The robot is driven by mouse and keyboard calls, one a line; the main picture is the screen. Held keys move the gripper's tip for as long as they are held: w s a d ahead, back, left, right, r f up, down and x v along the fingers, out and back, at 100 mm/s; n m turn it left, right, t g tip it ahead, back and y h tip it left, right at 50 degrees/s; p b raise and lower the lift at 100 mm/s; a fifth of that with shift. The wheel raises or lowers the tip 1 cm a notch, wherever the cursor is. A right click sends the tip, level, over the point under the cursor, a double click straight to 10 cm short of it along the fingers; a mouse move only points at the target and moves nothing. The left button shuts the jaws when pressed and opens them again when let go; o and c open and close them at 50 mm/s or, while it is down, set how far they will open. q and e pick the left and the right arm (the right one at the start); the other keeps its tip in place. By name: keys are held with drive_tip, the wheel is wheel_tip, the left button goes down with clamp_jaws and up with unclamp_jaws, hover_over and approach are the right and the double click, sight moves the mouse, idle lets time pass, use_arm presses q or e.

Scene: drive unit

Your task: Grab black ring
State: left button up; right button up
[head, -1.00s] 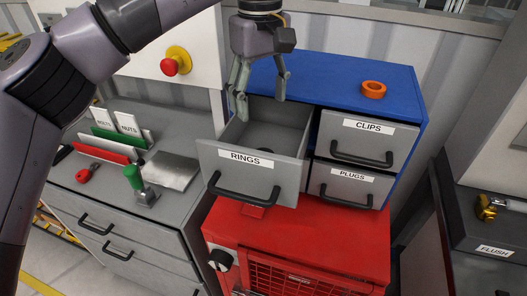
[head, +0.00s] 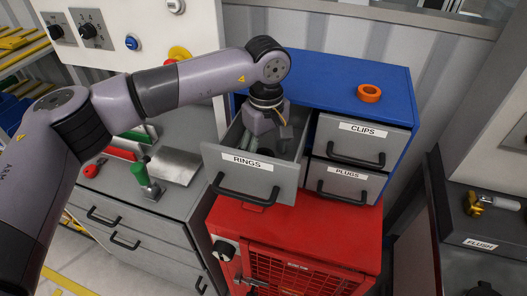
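The open drawer labelled RINGS (head: 222,176) sticks out of the blue cabinet at its upper left. A small black object, likely the black ring (head: 265,152), shows just behind the drawer's front wall; it is mostly hidden. My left gripper (head: 246,142) reaches down into this drawer from above, its fingers low inside, close to the dark object and to its left. The wrist and drawer wall hide part of the fingers, so I cannot tell how far apart they are or whether they touch anything. My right gripper is not in view.
An orange ring (head: 369,93) lies on the blue cabinet top (head: 335,80). The CLIPS drawer (head: 360,142) and PLUGS drawer (head: 345,182) are shut. A red cabinet (head: 300,226) stands below. A grey workbench with a green-handled tool (head: 140,172) is at left.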

use_arm(q)
drive_tip(key=shift+c, duration=0.4)
drive_tip(key=c, duration=1)
drive_tip(key=shift+o, duration=0.2)
drive_tip(key=shift+r, duration=0.1)
